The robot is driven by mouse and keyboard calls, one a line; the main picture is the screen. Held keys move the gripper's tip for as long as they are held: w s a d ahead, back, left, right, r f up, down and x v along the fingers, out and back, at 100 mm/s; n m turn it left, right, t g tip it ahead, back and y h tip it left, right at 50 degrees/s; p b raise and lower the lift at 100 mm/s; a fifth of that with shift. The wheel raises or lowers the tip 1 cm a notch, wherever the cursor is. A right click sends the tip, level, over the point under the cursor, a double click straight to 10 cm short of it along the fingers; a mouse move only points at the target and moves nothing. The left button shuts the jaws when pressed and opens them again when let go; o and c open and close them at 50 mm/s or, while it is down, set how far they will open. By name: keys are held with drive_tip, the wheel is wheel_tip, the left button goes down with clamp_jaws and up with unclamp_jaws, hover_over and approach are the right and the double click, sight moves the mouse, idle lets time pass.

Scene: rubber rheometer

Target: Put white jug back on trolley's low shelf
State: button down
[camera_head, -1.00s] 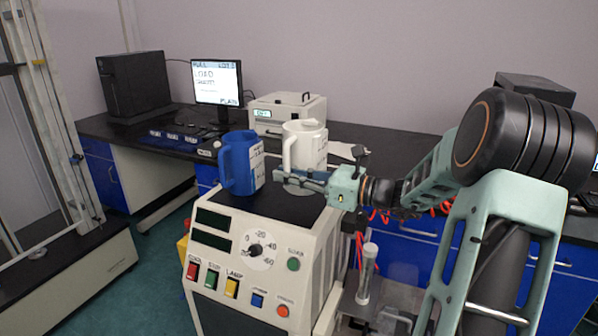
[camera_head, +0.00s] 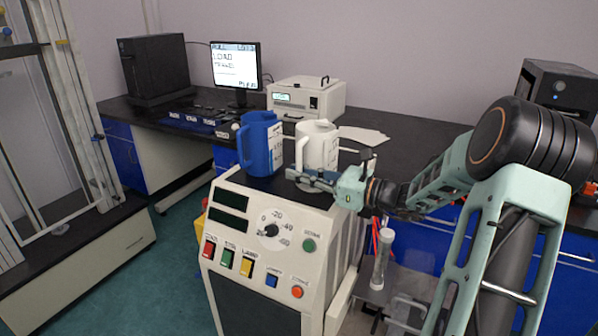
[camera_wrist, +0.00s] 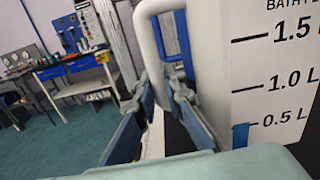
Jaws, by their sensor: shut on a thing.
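The white jug (camera_head: 317,143) is at the top of the cream control cabinet (camera_head: 262,225), right of a blue jug (camera_head: 259,142). My gripper (camera_head: 300,178) is in front of its lower part, coming in from the right. In the wrist view my gripper (camera_wrist: 166,88) is shut on the white jug's handle. The jug's wall (camera_wrist: 262,75) with its litre marks fills the right side there. My gripper hides the jug's base in the head view, so I cannot tell whether it touches the cabinet top. I cannot make out the trolley's low shelf for sure.
The blue jug stands close beside the white one. A clear cylinder (camera_head: 382,257) stands on a grey stand to the lower right. Behind is a black bench with a monitor (camera_head: 236,66) and a white instrument (camera_head: 306,97). Green floor (camera_head: 180,262) is free at left.

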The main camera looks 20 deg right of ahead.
drive_tip(key=shift+r, duration=0.15)
drive_tip(key=c, duration=2.3)
unclamp_jaws()
drive_tip(key=shift+f, duration=0.25)
drive_tip(key=o, duration=0.3)
drive_tip(key=shift+s, duration=0.1)
drive_tip(key=shift+r, duration=0.2)
drive_tip(key=p+v, duration=0.1)
drive_tip(key=v, duration=1.1)
drive_tip(key=shift+a, duration=0.1)
